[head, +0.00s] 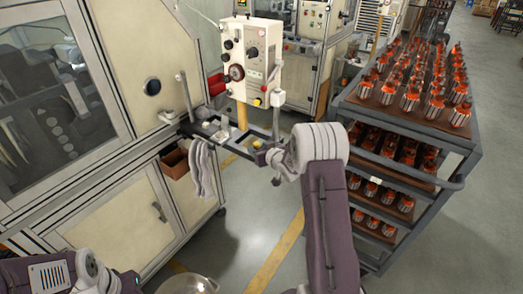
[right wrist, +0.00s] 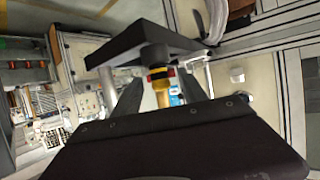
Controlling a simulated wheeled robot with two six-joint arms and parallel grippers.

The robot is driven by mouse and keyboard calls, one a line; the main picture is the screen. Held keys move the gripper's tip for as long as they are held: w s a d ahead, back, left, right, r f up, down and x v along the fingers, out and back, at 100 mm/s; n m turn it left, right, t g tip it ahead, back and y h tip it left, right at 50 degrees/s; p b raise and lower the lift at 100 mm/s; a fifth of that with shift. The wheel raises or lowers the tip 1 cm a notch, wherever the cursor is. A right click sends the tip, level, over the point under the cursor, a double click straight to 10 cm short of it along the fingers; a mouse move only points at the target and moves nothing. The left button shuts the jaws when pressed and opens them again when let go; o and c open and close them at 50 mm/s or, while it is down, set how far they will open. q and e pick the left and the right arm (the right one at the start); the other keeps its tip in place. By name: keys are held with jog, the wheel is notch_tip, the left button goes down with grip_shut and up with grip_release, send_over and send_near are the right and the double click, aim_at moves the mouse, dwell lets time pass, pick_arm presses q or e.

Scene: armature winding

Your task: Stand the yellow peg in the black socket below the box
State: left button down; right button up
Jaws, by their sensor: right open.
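The light grey control box (head: 252,62) stands beside the machine in the head view. A slim yellow peg (head: 242,116) shows upright just below it, over a dark bracket. My right gripper (head: 266,157) is at the near end of this bracket, small and partly hidden by my wrist. In the right wrist view the right gripper (right wrist: 160,88) is open, one finger on each side of a yellow part (right wrist: 163,98) with a red band. A dark plate and collar sit above that part. I cannot tell the black socket apart from the dark bracket. My left gripper is out of view.
A rack (head: 462,150) with several orange-and-metal armatures stands on the right. The machine cabinet (head: 125,200) fills the left. Grey gloves (head: 202,170) hang by a brown bin (head: 175,162). A round metal container (head: 188,284) is at the bottom. Floor between cabinet and rack is open.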

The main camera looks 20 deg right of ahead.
jog(key=b+v, duration=0.1)
jog(key=v, duration=0.7)
jog(key=shift+s, duration=0.15)
jog(key=a+r+n+y, duration=0.2)
jog(key=a+r, duration=0.3)
jog(key=a, duration=0.7)
jog(key=s+a+f+m+g+h, duration=0.1)
jog(key=s+f+g, duration=0.5)
jog(key=s, duration=0.7)
jog(key=s+f+m+g+h, duration=0.1)
jog(key=s+f+g, duration=0.5)
jog(key=s, duration=0.7)
notch_tip(320, 180, down, 2)
jog(key=shift+s+a+f, duration=0.1)
jog(key=shift+s+a, duration=0.25)
jog(key=shift+a, duration=0.05)
